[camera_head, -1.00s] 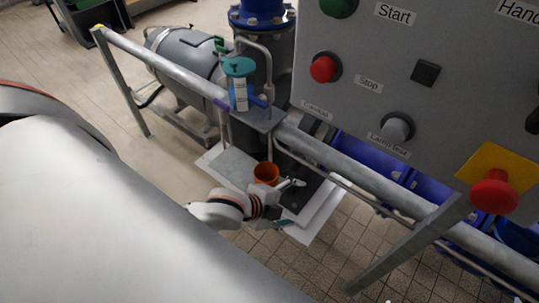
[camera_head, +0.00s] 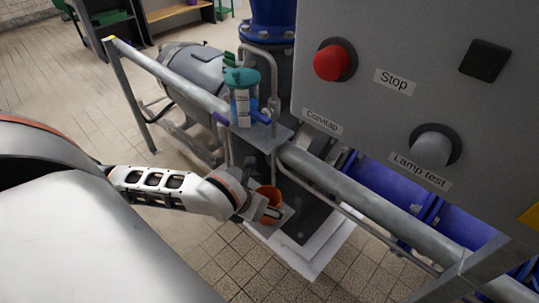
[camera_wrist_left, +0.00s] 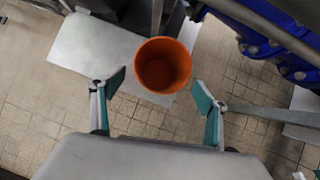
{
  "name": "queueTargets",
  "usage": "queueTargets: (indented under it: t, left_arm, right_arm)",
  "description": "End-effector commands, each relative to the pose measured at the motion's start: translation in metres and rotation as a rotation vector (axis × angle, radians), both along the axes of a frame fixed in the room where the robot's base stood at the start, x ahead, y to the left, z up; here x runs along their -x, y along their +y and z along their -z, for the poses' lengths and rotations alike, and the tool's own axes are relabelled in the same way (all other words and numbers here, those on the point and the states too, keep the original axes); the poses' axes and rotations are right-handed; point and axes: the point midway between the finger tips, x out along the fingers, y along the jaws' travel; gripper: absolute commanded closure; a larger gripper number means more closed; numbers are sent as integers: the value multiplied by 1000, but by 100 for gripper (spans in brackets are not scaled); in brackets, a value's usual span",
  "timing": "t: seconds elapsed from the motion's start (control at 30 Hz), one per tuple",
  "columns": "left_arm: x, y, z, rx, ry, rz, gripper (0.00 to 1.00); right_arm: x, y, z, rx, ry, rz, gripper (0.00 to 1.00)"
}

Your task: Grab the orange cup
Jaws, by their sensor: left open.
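The orange cup (camera_head: 266,192) is in the lower middle of the head view, below the pipe rail. My left gripper (camera_head: 270,212) is at the near side of the cup and hides part of it. In the left wrist view the open-topped cup (camera_wrist_left: 163,66) is seen from above, its inside empty. The two teal-padded fingers of my left gripper (camera_wrist_left: 160,87) are spread wide, one to each side of the cup's near part. The gripper is open and holds nothing. Whether a finger touches the cup cannot be told. My right gripper is not in view.
A grey control panel (camera_head: 390,105) fills the upper right. A teal-lidded container (camera_head: 241,95) stands on a small shelf (camera_head: 268,133) above the cup. Tiled floor (camera_head: 205,260) lies open at lower left.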

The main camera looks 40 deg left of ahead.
Motion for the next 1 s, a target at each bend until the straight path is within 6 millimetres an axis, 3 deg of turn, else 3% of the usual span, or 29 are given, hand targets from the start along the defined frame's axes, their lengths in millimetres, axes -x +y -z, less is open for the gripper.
queueTargets:
  t: [0.23,0.33,0.6,0.63,0.8,1.0]
  left_arm:
    - [-16,3,30,3,11,-3,25]
    - [-24,4,40,2,9,-2,25]
    - [-31,4,38,1,-4,0,25]
    - [-31,4,38,1,-4,-1,28]
    - [-30,4,38,2,-3,-1,68]
    - [-30,4,39,2,-3,-1,68]
  right_arm:
    - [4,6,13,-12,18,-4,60]
    - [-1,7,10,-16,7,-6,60]
    - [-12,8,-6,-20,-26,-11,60]
    - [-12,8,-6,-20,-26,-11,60]
    - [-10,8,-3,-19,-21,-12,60]
    - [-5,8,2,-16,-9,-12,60]
